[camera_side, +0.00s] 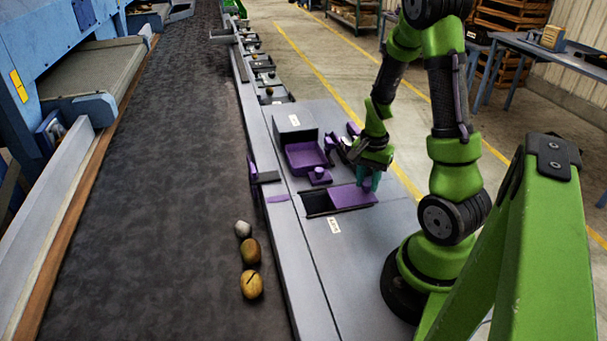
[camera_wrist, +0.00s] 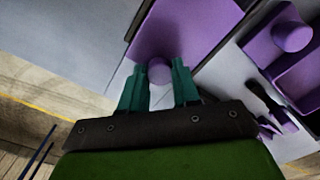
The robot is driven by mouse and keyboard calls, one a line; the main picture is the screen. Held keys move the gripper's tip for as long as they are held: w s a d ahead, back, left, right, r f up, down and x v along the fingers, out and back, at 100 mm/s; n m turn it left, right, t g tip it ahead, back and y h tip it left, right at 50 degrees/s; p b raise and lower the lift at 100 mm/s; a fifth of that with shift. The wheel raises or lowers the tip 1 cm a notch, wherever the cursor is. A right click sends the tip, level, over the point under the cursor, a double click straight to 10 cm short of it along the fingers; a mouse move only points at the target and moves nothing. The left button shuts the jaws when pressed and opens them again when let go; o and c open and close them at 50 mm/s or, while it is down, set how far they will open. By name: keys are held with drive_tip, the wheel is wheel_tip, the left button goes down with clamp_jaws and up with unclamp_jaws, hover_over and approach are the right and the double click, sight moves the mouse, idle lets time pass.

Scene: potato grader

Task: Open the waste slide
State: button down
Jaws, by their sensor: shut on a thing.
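The waste slide (camera_side: 352,196) is a flat purple plate set in the grey bench top, and it also shows in the wrist view (camera_wrist: 185,30). A dark opening (camera_side: 317,204) shows at its left end, so the slide stands partly open. A white label (camera_side: 334,226) lies in front of it; its text is too small to read surely. My gripper (camera_side: 369,184) is at the right end of the slide. In the wrist view its teal fingers (camera_wrist: 158,80) are shut around the slide's round purple knob (camera_wrist: 159,71). The fingers hide the knob in the side view.
Behind the slide are a purple tray (camera_side: 306,157), a small purple block with a knob (camera_side: 319,176) and purple-handled tools (camera_side: 336,143). Left of the bench runs a dark belt (camera_side: 150,190) with potatoes (camera_side: 250,251) and a grey lump (camera_side: 243,229). The bench front is clear.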

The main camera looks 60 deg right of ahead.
drive_tip(key=shift+s+d, duration=0.35)
drive_tip(key=shift+d, duration=0.05)
drive_tip(key=c, duration=0.8)
unclamp_jaws()
wheel_tip(320, 180, up, 17)
